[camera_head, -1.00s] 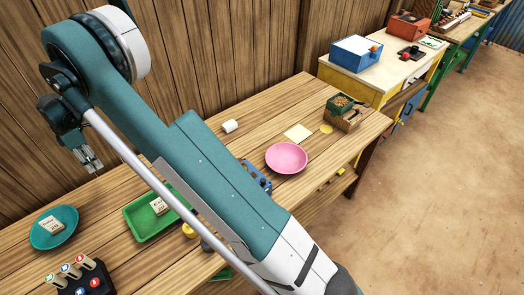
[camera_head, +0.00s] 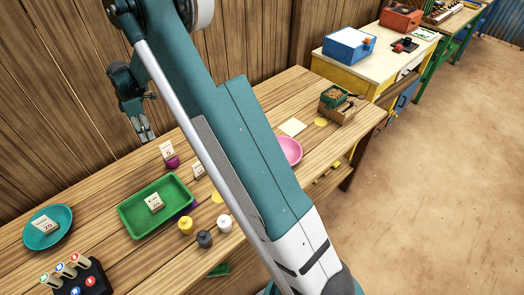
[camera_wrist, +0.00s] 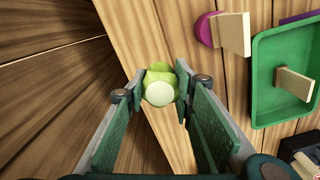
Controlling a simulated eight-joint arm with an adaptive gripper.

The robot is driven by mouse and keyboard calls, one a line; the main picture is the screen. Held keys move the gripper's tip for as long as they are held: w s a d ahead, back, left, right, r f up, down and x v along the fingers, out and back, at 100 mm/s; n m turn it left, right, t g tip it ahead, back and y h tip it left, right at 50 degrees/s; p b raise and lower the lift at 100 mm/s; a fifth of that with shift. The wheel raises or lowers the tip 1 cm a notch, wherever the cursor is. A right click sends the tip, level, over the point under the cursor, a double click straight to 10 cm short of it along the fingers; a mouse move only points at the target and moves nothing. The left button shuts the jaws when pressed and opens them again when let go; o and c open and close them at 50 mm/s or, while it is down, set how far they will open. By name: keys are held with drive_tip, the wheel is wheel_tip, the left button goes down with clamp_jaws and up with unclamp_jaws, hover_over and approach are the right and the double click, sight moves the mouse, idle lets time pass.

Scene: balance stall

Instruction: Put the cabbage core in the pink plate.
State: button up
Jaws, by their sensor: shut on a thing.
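The cabbage core (camera_wrist: 160,90), pale green with a whitish round end, sits between the fingers in the wrist view. My gripper (camera_wrist: 158,84) is shut on it. In the head view my gripper (camera_head: 147,135) hangs near the back wall, left of the table's middle and above the table's back edge; the core cannot be made out there. The pink plate (camera_head: 290,150) lies farther right on the table.
A teal plate (camera_head: 30,240) is at left. Yellow and dark weights (camera_head: 186,226) stand in front. A wooden wall is close behind.

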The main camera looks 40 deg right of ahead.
sight(293, 151)
drive_tip(key=s+d+m, duration=0.1)
drive_tip(key=s+d, duration=0.3)
drive_tip(key=d, duration=0.4)
drive_tip(key=s+d+m, duration=0.2)
drive_tip(key=s+d, duration=0.2)
drive_tip(key=d, duration=0.4)
drive_tip(key=s+d+m+b, duration=0.1)
drive_tip(key=s+d+m, duration=0.2)
drive_tip(key=s+d, duration=1)
drive_tip(key=s+d+m+b, duration=0.1)
drive_tip(key=s+d+m, duration=0.2)
drive_tip(key=s+d, duration=1)
drive_tip(key=s, duration=0.7)
drive_tip(key=shift+s+d+f+m, duration=0.2)
drive_tip(key=shift+s+d+m, duration=0.15)
drive_tip(key=shift+d+m, duration=0.05)
drive_tip(key=shift+f, duration=0.1)
drive_tip(key=shift+f+b, duration=0.55)
drive_tip(key=shift+f, duration=2.25)
drive_tip(key=shift+f, duration=0.1)
drive_tip(key=shift+f+b, duration=0.3)
drive_tip(key=shift+f, duration=1.7)
drive_tip(key=shift+f, duration=0.1)
